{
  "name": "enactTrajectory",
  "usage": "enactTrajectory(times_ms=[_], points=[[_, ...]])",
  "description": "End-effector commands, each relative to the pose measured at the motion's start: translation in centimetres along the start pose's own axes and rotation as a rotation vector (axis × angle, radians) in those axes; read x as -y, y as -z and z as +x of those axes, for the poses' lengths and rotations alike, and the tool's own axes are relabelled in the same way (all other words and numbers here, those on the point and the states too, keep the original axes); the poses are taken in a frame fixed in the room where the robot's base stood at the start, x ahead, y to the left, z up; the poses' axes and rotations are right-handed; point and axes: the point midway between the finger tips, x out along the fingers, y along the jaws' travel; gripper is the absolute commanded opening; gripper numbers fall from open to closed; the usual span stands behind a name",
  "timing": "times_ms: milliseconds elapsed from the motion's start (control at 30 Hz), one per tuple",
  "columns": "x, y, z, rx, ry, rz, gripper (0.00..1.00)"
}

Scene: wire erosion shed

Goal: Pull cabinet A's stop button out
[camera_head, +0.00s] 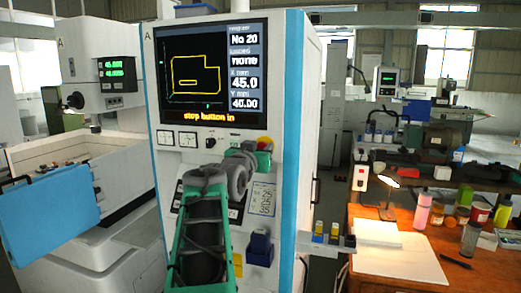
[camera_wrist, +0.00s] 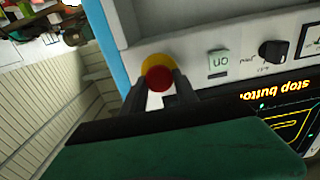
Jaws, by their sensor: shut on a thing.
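Cabinet A (camera_head: 299,120) stands in the middle of the head view, with an "A" at its top left corner. Its screen (camera_head: 210,70) reads "stop button in" in yellow letters. The stop button (camera_wrist: 158,78) is a red head on a yellow collar, on the grey panel in the wrist view. In the head view its yellow collar (camera_head: 265,140) shows just above my gripper (camera_head: 263,155). In the wrist view, my gripper (camera_wrist: 159,88) has a dark finger on either side of the red head and is shut on it.
A green "ON" button (camera_wrist: 219,61) and a black knob (camera_wrist: 272,51) sit beside the stop button on the panel. A blue box (camera_head: 260,249) is on the cabinet front below. A wooden bench (camera_head: 400,270) with a lamp and bottles stands right.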

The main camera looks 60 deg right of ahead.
Motion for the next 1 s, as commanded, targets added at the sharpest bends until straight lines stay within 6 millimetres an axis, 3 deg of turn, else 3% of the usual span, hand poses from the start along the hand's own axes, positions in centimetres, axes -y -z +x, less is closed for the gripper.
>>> enactTrajectory(times_ms=[567,1000], points=[[0.0,-0.1,0.0,0.000,0.000,0.000,0.00],[0.0,-0.2,-1.2,0.004,-0.001,-0.001,0.00]])
